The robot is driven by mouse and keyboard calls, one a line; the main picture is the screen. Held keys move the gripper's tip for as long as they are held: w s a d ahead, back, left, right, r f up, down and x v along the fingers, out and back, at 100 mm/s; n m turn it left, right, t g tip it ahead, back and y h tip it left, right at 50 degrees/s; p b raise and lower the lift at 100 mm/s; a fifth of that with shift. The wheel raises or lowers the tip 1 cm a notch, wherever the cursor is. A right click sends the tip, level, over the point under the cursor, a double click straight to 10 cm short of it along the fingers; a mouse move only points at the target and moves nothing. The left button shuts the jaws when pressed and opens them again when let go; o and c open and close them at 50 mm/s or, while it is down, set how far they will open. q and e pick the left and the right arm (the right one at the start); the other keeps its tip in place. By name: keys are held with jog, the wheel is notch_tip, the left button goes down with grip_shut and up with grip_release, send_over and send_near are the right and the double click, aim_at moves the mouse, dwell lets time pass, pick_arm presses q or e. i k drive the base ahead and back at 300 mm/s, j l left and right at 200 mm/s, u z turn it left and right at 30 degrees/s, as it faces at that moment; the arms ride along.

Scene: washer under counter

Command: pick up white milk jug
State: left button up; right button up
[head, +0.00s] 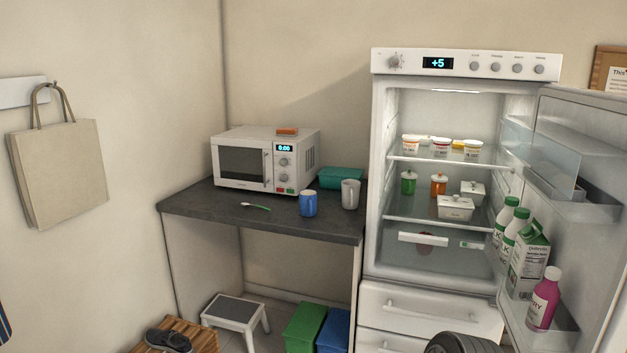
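A pale grey-white jug-like vessel (350,194) stands upright on the dark counter (260,213), near its right end and right of a blue mug (308,203). Two white bottles with green caps, one in front (516,228) and one behind (503,217), stand in the open fridge door's shelf. A green and white carton (528,259) stands beside them, covering part of the front bottle. I cannot tell for sure which of these is the white milk jug. Neither of my grippers is in view.
The fridge (377,150) is open, its door (590,190) swung out to the right. A pink bottle (543,300) stands in the door shelf. A microwave (240,163) and teal box (341,179) are on the counter. A step stool (235,312) stands below.

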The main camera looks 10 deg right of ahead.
aim_at(350, 187)
jog(key=i+u, duration=0.15)
jog(key=i, duration=1.4)
